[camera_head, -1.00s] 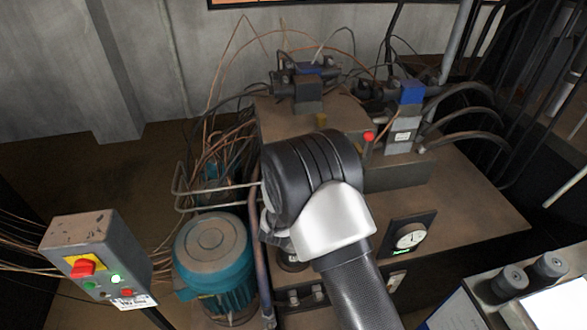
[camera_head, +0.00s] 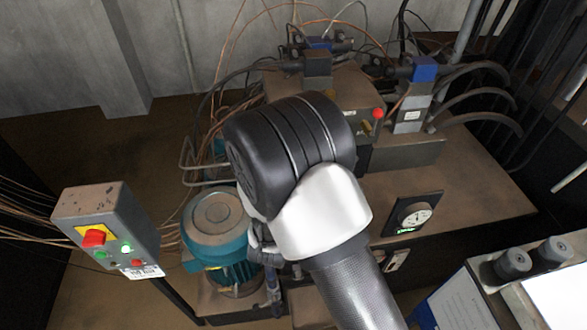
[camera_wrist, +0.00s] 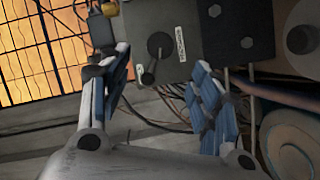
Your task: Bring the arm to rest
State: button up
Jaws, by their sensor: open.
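My arm (camera_head: 310,200) rises from the bottom of the head view, with its black joint and white link in front of the machine. In the wrist view my gripper (camera_wrist: 165,95) is open, its two fingers apart with nothing between them. Beyond the fingers, a grey box with a black knob (camera_wrist: 160,44) and a white label shows at the top. In the head view my gripper's fingers are hidden behind the arm.
A control box with a red button (camera_head: 94,237) stands at left. A teal motor (camera_head: 216,228) is close beside my arm. A gauge (camera_head: 414,216) sits on the machine's front right. Black cylinders (camera_head: 513,263) stand on a surface at lower right. Hoses and wires crowd the back.

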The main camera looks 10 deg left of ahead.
dwell(0.4)
jog(key=s+d+r+m+g+y, duration=0.2)
jog(key=s+d+r+m+g, duration=0.15)
jog(key=r, duration=0.35)
jog(key=s+d+r+m+g+y, duration=0.2)
jog(key=s+d+r+m+g, duration=0.15)
jog(key=r, duration=0.35)
jog(key=s+d+m+g+h, duration=0.1)
jog(key=s+d, duration=0.3)
jog(key=s, duration=0.4)
jog(key=s+d+r+m+g, duration=0.1)
jog(key=s+d+m+g, duration=0.1)
jog(key=s+d, duration=0.3)
jog(key=s+d+m+g+h, duration=0.1)
jog(key=s+d, duration=0.3)
jog(key=s, duration=0.7)
jog(key=shift+s+d+r+m+g+h, duration=0.2)
jog(key=shift+s+d+m+g+h, duration=0.1)
jog(key=shift+m, duration=0.6)
jog(key=shift+w, duration=0.1)
